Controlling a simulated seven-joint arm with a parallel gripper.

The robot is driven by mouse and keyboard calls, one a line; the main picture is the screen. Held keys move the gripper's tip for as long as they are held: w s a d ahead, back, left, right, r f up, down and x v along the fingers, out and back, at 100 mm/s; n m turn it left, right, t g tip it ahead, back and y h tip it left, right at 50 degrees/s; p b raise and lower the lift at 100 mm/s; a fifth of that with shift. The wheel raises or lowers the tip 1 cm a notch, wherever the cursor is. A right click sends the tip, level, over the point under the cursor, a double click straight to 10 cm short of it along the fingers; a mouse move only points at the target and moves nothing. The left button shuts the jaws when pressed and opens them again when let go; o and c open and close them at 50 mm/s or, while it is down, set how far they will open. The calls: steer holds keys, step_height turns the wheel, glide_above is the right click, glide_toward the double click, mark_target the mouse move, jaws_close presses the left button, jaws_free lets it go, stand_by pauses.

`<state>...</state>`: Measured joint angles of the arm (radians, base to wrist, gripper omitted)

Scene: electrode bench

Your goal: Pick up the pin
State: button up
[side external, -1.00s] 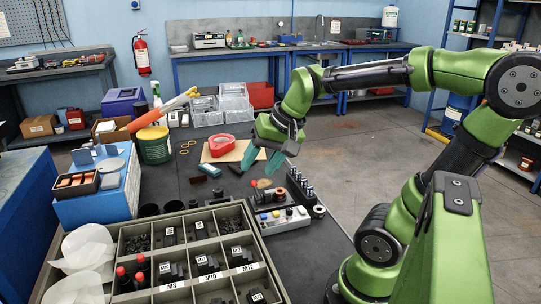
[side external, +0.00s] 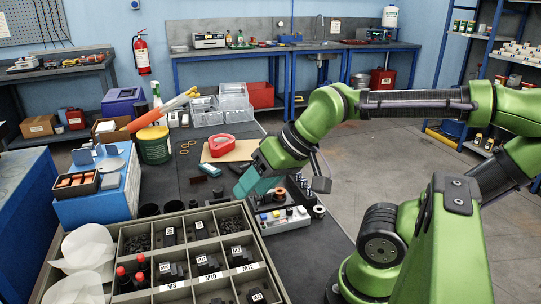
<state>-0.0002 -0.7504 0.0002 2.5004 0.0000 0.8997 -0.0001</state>
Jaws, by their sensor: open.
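My gripper (side external: 254,188) has teal fingers and is low over the dark bench, just behind and left of a grey control box. It is open, and I see nothing held in it. A row of small dark upright pins (side external: 305,188) stands to the right of the fingers, partly hidden by my wrist. I cannot tell which small piece is the task's pin. The area right under the fingertips is hidden.
The control box (side external: 284,223) with coloured buttons is close in front of the fingers. A divided parts tray (side external: 262,262) fills the front left. A red tape dispenser (side external: 221,145) sits on a tan board behind.

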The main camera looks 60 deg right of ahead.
steer(key=m+g+h, duration=0.2)
steer(key=g, duration=0.5)
glide_above(298, 181)
step_height(298, 181, down, 6)
steer(key=d+r+n, duration=0.1)
steer(key=r+n, duration=0.1)
steer(key=n, duration=0.1)
steer(key=f, duration=1.6)
steer(key=shift+w+d+f, duration=0.15)
steer(key=shift+w+f, duration=0.2)
steer(key=shift+w, duration=0.05)
jaws_close()
